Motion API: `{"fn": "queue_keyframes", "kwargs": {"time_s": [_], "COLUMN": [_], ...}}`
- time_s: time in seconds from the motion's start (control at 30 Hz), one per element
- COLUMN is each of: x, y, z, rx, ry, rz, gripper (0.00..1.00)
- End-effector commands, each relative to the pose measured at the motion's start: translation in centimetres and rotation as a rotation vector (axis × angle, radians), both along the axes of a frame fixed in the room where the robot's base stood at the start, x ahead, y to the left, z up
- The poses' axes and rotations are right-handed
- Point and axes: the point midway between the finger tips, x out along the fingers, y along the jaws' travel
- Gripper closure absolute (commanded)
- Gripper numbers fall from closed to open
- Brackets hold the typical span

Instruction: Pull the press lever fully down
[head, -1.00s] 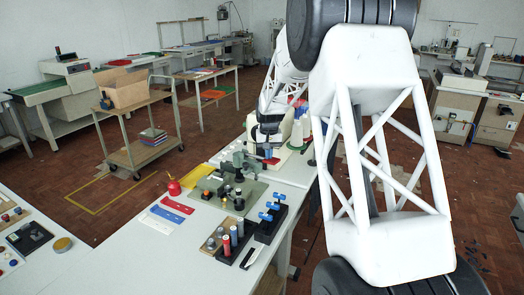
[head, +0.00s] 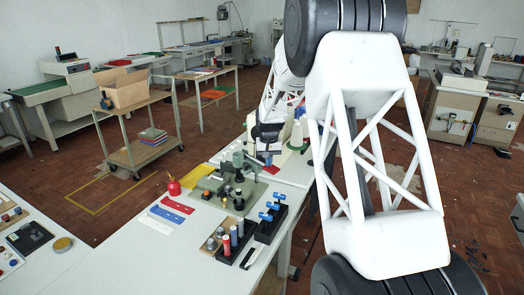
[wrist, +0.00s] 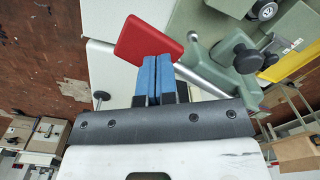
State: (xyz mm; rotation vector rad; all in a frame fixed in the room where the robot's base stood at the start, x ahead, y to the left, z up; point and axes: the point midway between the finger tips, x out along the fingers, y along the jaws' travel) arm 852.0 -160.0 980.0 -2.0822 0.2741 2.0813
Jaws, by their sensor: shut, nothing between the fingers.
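The green press (head: 240,186) stands on the white table, with its upper part also at the right of the wrist view (wrist: 225,55). A red grip (wrist: 150,36) and a grey metal bar (wrist: 203,74) show close to my gripper in the wrist view; they look like the press lever, though their joint is partly hidden. My gripper (wrist: 158,58) has blue fingers that are shut together and hold nothing. Its fingertips overlap the lower edge of the red grip in the picture; I cannot tell whether they touch it. In the head view the gripper (head: 267,159) is right of the press.
A black rack with blue-topped tools (head: 268,222) stands in front of the press. A red oil can (head: 173,187) and red, blue and white strips (head: 177,206) lie to its left. A yellow piece (wrist: 300,60) is behind the press in the wrist view.

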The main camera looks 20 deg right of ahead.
Motion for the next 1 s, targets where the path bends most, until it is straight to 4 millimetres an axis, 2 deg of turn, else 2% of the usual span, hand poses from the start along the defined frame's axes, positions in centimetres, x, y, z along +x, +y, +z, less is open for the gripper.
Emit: {"fn": "queue_keyframes", "kwargs": {"time_s": [0.1, 0.37, 1.0], "x": [0.0, 0.0, 0.0], "y": [0.0, 0.0, 0.0], "z": [-0.6, 0.1, 4.5], "rx": [0.001, 0.000, 0.000], "ry": [0.002, 0.001, 0.000], "rz": [0.000, 0.000, 0.000], "gripper": [1.00, 1.00, 1.00]}}
